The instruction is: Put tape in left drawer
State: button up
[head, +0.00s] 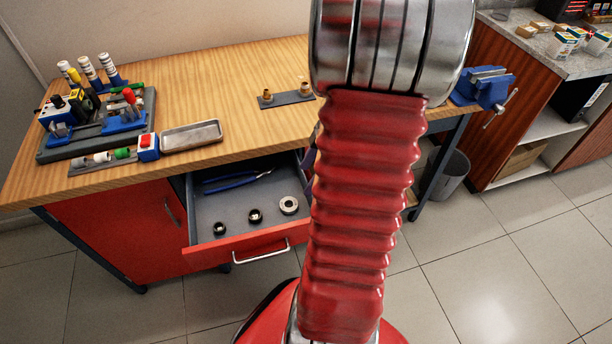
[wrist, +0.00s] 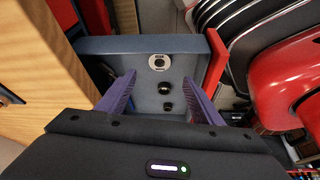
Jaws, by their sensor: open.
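A red-fronted drawer (head: 240,248) with a grey inside is pulled open under the wooden workbench. A pale ring that looks like the tape roll (head: 289,205) lies flat on the drawer floor, at the right of a row with two dark rings. The ring also shows in the wrist view (wrist: 158,62), at the top of the row. My gripper (wrist: 160,77) is open and empty, its purple fingers spread on either side of the row and pointing into the drawer. Whether the fingers are below the drawer's rim is unclear. In the head view my arm hides most of the gripper.
Two dark rings (head: 255,216) and blue-handled pliers (head: 235,181) lie in the drawer. On the workbench (head: 230,95) are a tool tray (head: 98,128), a metal tray (head: 191,136) and a blue vise (head: 483,88). A grey bin (head: 447,174) stands right of the drawer.

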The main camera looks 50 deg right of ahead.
dwell(0.3)
jog(key=w+a+r+m+h, duration=0.1)
jog(key=w+a+r+m, duration=0.1)
jog(key=a+r, duration=0.5)
jog(key=w+a+r+m+h, duration=0.1)
jog(key=w+a+r+m, duration=0.2)
jog(key=a, duration=0.6)
jog(key=s+a+r+m+t, duration=0.1)
jog(key=s+a+r+m, duration=0.1)
jog(key=a+r, duration=0.2)
jog(key=s+a+r+m+t+h, duration=0.1)
jog(key=s+a+r+m, duration=0.1)
jog(key=a+r, duration=0.3)
jog(key=s+a, duration=0.1)
jog(key=a, duration=0.3)
jog(key=shift+a+r, duration=0.15)
jog(key=shift+a, duration=0.2)
jog(key=shift+c, duration=0.5)
